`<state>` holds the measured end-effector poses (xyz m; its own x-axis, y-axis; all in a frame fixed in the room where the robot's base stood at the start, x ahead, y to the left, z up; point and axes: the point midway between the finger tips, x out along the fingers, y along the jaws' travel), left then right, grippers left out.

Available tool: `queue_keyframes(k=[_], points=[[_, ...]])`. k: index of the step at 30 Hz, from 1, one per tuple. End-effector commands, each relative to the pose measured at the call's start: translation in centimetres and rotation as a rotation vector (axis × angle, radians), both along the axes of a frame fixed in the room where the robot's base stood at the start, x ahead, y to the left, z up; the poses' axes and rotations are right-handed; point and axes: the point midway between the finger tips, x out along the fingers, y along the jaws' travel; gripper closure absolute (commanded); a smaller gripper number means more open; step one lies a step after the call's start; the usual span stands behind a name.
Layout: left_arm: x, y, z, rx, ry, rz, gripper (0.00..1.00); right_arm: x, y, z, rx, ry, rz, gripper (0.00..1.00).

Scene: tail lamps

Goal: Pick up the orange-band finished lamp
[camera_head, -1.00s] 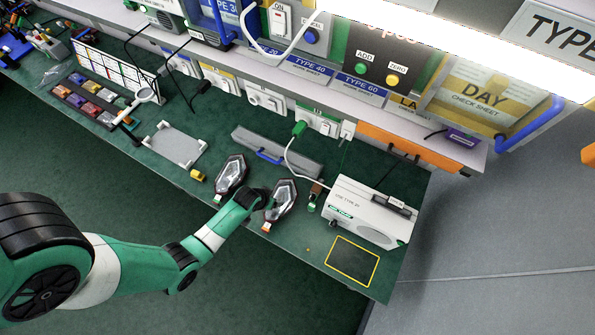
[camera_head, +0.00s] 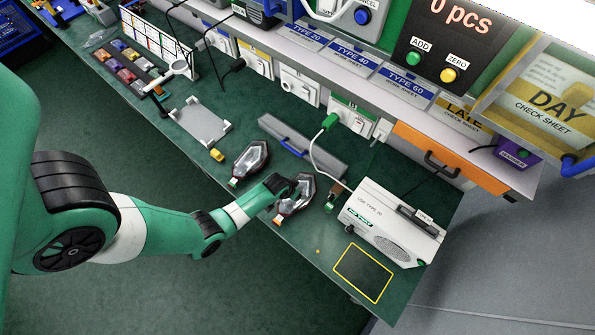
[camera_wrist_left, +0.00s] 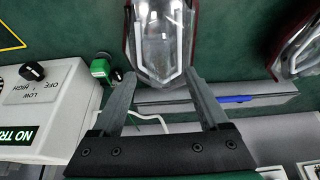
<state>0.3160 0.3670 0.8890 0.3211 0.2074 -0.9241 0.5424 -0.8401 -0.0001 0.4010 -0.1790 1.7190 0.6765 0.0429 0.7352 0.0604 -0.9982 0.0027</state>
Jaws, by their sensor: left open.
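The orange-band lamp (camera_head: 296,197) lies on the green bench, a clear lens with a dark red rim and an orange piece at its near end. A second lamp (camera_head: 251,158) lies to its left, with a greenish-white piece at its near end. My left gripper (camera_head: 284,186) is at the left edge of the orange-band lamp and partly covers it. In the left wrist view, my left gripper (camera_wrist_left: 160,74) is open, and one lamp (camera_wrist_left: 159,40) shows ahead between its fingertips. The other lamp (camera_wrist_left: 300,45) is at the right edge. My right gripper is not in view.
A white machine (camera_head: 390,222) with a cable stands close right of the lamps. A grey bar with a blue handle (camera_head: 300,145) lies behind them. A yellow-outlined square (camera_head: 363,272) is clear at the front right. A grey tray (camera_head: 200,121) sits to the left.

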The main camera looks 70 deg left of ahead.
Motion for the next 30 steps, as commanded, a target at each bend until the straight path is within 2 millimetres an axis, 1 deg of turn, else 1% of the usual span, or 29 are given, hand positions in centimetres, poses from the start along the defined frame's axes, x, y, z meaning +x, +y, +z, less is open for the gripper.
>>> queue_keyframes(k=[1,4,6,12,14,15,17,18,20,21,25,26,30], points=[[0.4,0.0,-1.2,0.000,0.002,-0.002,0.22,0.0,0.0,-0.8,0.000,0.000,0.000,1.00],[0.9,0.3,-2.6,-0.001,0.001,0.000,0.22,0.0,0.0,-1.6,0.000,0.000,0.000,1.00],[1.0,0.5,-2.8,0.000,0.000,0.000,0.22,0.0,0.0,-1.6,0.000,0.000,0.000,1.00],[1.1,0.5,-2.7,0.001,-0.001,0.000,0.22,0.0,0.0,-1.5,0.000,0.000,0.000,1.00],[1.1,0.5,-2.7,0.001,-0.001,0.000,0.31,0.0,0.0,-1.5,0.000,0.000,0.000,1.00],[1.1,0.5,-2.7,0.001,-0.001,0.000,0.39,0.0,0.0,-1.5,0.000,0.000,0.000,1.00],[1.1,0.5,-2.7,0.001,-0.001,0.000,0.49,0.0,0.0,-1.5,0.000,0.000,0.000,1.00],[1.1,0.5,-2.7,0.000,0.000,0.000,0.57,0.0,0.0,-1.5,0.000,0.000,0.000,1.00],[1.1,0.5,-2.7,0.000,0.000,0.000,0.68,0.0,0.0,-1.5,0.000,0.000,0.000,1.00],[1.0,0.5,-2.7,0.000,0.000,0.000,0.75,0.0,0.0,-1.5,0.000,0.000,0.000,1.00],[1.0,0.4,-2.7,0.000,0.000,0.000,0.98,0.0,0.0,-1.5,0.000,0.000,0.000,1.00],[1.0,0.4,-2.7,0.000,0.000,0.000,1.00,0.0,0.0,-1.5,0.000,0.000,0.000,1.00],[1.0,0.4,-2.7,0.000,0.000,0.000,1.00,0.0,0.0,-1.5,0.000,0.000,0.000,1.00]])
